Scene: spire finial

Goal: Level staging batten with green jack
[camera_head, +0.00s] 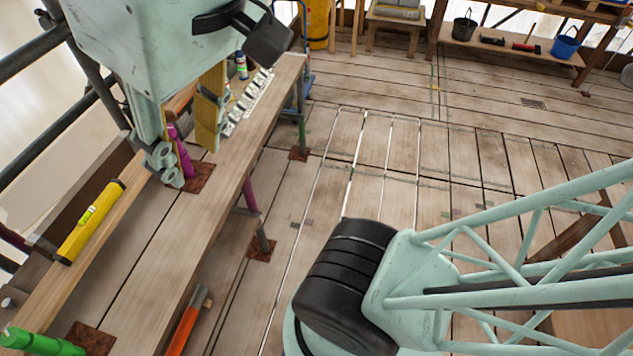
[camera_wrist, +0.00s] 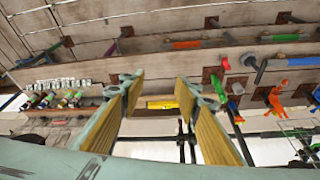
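A pale wooden batten (camera_head: 42,288) runs along the left side in the head view. A yellow spirit level (camera_head: 90,222) with a green vial lies on it; it also shows beyond my fingers in the wrist view (camera_wrist: 162,104). A green jack (camera_head: 40,343) is at the lower left, partly cut off, near a rusty plate. A purple jack (camera_head: 184,155) stands behind my fingers, partly hidden. My gripper (camera_head: 188,145), with yellow-padded fingers, is at the upper left, far from the green jack. In the wrist view my gripper (camera_wrist: 158,95) is open and empty.
A long wooden bench (camera_head: 230,155) stands right of the batten, with small bottles and white pieces at its far end. An orange-handled tool (camera_head: 185,325) is at the lower middle. Scaffold tubes (camera_head: 35,50) line the left. Shelves (camera_head: 515,45) with buckets stand at the back.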

